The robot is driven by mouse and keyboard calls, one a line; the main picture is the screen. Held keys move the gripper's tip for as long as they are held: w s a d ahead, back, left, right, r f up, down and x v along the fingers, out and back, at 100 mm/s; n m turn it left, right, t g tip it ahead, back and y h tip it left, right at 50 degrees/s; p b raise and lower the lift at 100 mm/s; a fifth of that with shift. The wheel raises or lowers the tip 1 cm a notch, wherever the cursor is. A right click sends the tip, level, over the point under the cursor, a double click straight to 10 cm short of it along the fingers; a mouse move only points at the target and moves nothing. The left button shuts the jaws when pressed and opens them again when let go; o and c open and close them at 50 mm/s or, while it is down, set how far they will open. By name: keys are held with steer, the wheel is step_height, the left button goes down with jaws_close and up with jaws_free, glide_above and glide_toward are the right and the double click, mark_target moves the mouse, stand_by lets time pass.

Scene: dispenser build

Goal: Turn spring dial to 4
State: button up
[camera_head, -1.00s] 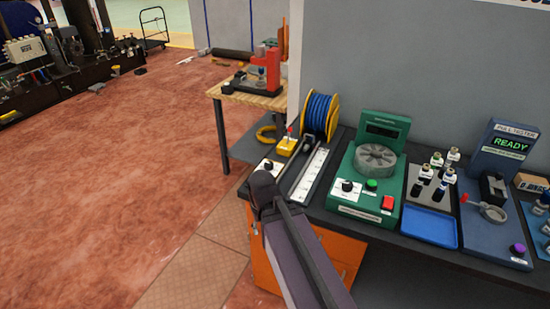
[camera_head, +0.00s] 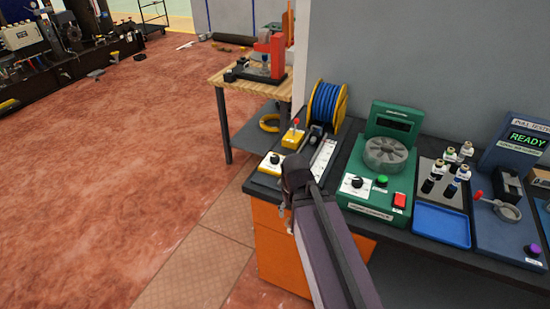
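Two black dial knobs show, and I cannot tell which is the spring dial. One black knob (camera_head: 275,158) sits on a small white-faced yellow box at the bench's left end. The other black knob (camera_head: 356,183) is on a white plate at the lower left of the green machine (camera_head: 368,208). The numbers on both are too small to read. My arm rises from the bottom and ends in front of the bench, between and below the two knobs. Small parts show beside its end, but my gripper's fingers cannot be made out. No contact with either knob shows.
On the bench are a blue cable reel (camera_head: 327,104), a white strip (camera_head: 322,158) partly behind my arm, a blue tray (camera_head: 442,226) and a tester reading READY (camera_head: 528,140). A wooden table (camera_head: 228,77) stands behind. The floor at left is largely clear.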

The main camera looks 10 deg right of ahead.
steer(key=w+r+n+p, duration=0.3)
steer(key=w+n, duration=0.1)
steer(key=w, duration=0.3)
steer(key=w+r+n+p, duration=0.3)
steer(key=w+n, duration=0.1)
steer(key=w, duration=0.4)
step_height(320, 180, up, 5)
steer(key=n+p, duration=0.5)
steer(key=n, duration=0.4)
glide_above(276, 157)
steer(key=shift+w+a, duration=0.1)
steer(key=shift+w, duration=0.05)
steer(key=shift+f, duration=0.15)
step_height(276, 157, down, 14)
steer(key=b, duration=1.3)
steer(key=shift+r+b, duration=0.2)
steer(key=shift+b, duration=0.2)
steer(key=shift+c, duration=0.2)
steer(key=c, duration=1.1)
